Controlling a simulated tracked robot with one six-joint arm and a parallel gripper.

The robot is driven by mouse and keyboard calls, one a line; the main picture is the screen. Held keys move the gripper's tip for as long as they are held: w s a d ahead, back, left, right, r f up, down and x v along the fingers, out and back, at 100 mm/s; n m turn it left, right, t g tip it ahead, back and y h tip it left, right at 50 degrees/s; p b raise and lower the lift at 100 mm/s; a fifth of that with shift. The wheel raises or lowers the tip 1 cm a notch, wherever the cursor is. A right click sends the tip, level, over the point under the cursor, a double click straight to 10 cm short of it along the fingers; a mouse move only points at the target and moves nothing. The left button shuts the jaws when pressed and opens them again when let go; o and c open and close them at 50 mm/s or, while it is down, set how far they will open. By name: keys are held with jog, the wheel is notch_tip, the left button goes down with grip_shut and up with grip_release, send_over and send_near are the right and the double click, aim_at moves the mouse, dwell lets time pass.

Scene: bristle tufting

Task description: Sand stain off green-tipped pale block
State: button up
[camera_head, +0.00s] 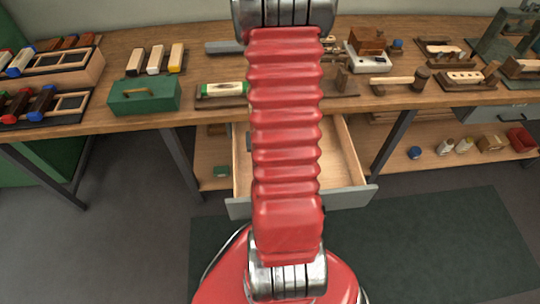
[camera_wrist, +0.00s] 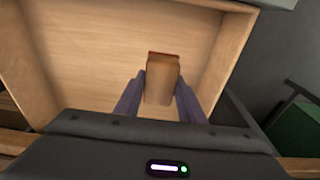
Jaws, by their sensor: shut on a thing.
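The pale block with a green tip (camera_head: 232,88) lies on a dark wooden holder (camera_head: 208,103) on the bench, left of my arm. My arm hides part of the holder, and I cannot make out the stain. In the wrist view my gripper (camera_wrist: 160,79) is shut on a tan-brown block (camera_wrist: 161,92) with a reddish edge at its far end. The block is over the open drawer (camera_wrist: 90,60); I cannot tell whether it touches the drawer floor. The open drawer also shows below the bench in the head view (camera_head: 350,150). My gripper is hidden there behind my arm.
A green box (camera_head: 145,97) stands left of the holder. A white device (camera_head: 370,60) with a wooden block on it, a mallet (camera_head: 400,80) and other tools are to the right. A lower shelf (camera_head: 440,152) carries small bottles. The drawer walls surround my gripper.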

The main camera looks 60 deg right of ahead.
jog(key=shift+c, duration=0.3)
jog(key=shift+w+r, duration=0.15)
jog(key=shift+w, duration=0.3)
jog(key=w+a+r+n, duration=0.3)
jog(key=w+a+r, duration=0.15)
jog(key=w, duration=0.45)
jog(key=w+a+r+n, duration=0.25)
jog(key=w+a, duration=0.35)
jog(key=w, duration=0.4)
jog(key=w+a+r+n, duration=0.1)
jog(key=w+a+r, duration=0.2)
jog(key=a, duration=0.3)
jog(key=w+a+r+n, duration=0.2)
jog(key=w+a+r, duration=0.1)
jog(key=a, duration=0.4)
jog(key=w+a+r+n+y, duration=0.1)
jog(key=w+a+r, duration=0.1)
jog(key=a, duration=0.4)
jog(key=shift+w+a+r, duration=0.15)
jog(key=shift+w+r, duration=0.25)
jog(key=shift+w, duration=0.4)
jog(key=shift+a, duration=0.1)
